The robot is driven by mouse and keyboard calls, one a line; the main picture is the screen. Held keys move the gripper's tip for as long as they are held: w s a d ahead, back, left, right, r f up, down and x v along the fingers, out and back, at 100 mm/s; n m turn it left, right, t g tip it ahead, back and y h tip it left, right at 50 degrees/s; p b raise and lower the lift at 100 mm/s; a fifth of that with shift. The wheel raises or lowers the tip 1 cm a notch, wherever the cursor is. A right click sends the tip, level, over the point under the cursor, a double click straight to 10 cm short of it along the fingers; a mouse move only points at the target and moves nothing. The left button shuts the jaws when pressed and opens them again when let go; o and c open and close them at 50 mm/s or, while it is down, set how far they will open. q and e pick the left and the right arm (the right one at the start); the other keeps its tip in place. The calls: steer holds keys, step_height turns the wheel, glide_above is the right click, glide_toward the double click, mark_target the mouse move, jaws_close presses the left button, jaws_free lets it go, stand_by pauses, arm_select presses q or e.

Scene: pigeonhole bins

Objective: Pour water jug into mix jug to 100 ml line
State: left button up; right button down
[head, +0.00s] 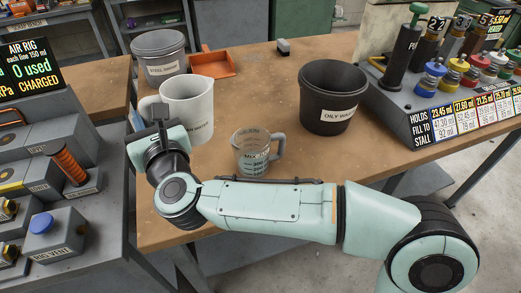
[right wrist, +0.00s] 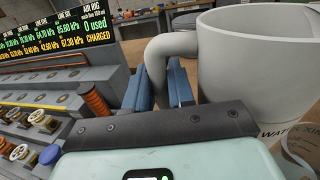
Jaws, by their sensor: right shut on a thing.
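The water jug (head: 190,98) is a pale grey, upright pitcher on the wooden bench, its handle facing left. It fills the right of the right wrist view (right wrist: 262,65). My right gripper (head: 160,118) is at the jug's left side, its blue fingers (right wrist: 168,85) shut on the handle. I cannot tell whether the jug's base touches the bench. The mix jug (head: 251,154) is a smaller, clear measuring jug with marked lines, upright to the right of the water jug, handle to the right. Its liquid level is too small to read. My left gripper is not in view.
A black oily waste bucket (head: 331,100) stands right of the mix jug. A grey bucket (head: 158,52) and an orange dustpan (head: 210,64) are behind. Grey consoles stand at left (head: 62,225) and right (head: 425,99). My right forearm crosses the bench's front edge.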

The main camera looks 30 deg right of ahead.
steer(key=shift+a+f, duration=0.1)
steer(key=shift+f, duration=0.05)
steer(key=w+a+r+p, duration=0.1)
steer(key=a+r+p, duration=0.2)
steer(key=a+r, duration=0.1)
steer(key=shift+a, duration=0.9)
steer(key=shift+w, duration=0.1)
